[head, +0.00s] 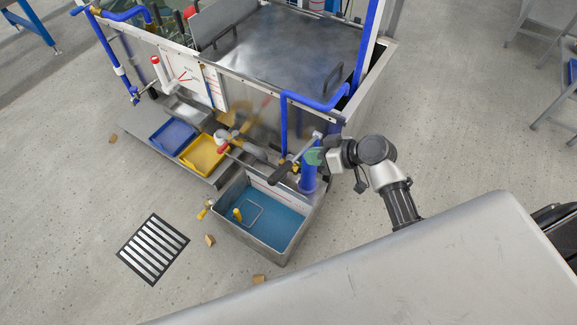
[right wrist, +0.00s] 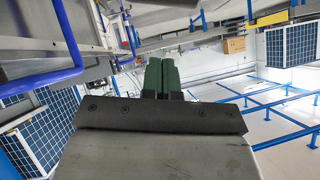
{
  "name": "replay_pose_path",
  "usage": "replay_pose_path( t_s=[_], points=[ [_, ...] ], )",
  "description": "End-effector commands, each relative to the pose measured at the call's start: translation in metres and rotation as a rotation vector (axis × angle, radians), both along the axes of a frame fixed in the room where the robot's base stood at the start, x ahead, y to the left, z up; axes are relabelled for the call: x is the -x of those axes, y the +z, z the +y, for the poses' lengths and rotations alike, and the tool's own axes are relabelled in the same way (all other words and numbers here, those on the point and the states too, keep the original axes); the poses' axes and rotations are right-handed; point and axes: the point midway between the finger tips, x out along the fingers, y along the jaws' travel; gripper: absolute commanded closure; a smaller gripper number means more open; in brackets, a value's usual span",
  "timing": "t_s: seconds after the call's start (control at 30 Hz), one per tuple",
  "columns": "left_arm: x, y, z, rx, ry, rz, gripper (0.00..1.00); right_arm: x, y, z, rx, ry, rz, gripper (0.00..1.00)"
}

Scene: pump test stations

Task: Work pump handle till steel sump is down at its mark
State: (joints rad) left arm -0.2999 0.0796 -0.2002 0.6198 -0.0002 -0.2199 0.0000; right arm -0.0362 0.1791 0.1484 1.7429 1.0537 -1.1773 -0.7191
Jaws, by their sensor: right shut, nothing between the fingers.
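The steel sump (head: 252,244) stands on the floor at the middle of the head view, with blue liquid (head: 275,222) covering its bottom. A pale strip with a faint reddish line shows on its inner back wall; I cannot read the mark. A blue pump body (head: 308,178) stands at the sump's back right corner. The pump handle (head: 281,174) has a dark grip, pointing down to the left from the pump top. My right gripper (head: 313,157) is shut and empty beside the handle's rod; contact is unclear. Its green fingers (right wrist: 162,75) are together in the right wrist view. My left gripper is out of view.
A blue tray (head: 172,138) and a yellow tray (head: 203,155) sit on a low shelf left of the sump. Blue pipes (head: 284,122) rise behind it. A floor grate (head: 153,249) and small brown blocks lie nearby. Open floor lies to the left.

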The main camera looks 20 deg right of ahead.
Motion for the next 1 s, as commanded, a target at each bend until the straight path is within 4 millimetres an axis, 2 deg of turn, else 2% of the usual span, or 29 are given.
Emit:
replay_pose_path(
  t_s=[0.1, 0.3, 0.4, 0.6, 1.0],
  points=[
    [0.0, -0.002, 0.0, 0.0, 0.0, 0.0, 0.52, -0.016, -0.014, 0.02, -0.006, 0.001, 0.0, 1.0],
    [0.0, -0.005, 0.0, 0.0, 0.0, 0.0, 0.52, -0.037, -0.037, 0.045, -0.003, 0.001, 0.002, 1.0],
    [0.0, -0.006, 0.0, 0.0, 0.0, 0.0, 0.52, -0.034, -0.053, 0.049, -0.002, 0.001, 0.004, 1.0],
    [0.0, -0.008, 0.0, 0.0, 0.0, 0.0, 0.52, -0.033, -0.069, 0.055, 0.001, 0.0, 0.001, 1.0],
    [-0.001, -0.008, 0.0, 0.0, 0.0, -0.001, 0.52, -0.033, -0.071, 0.055, 0.002, 0.0, 0.0, 1.0]
  ],
)
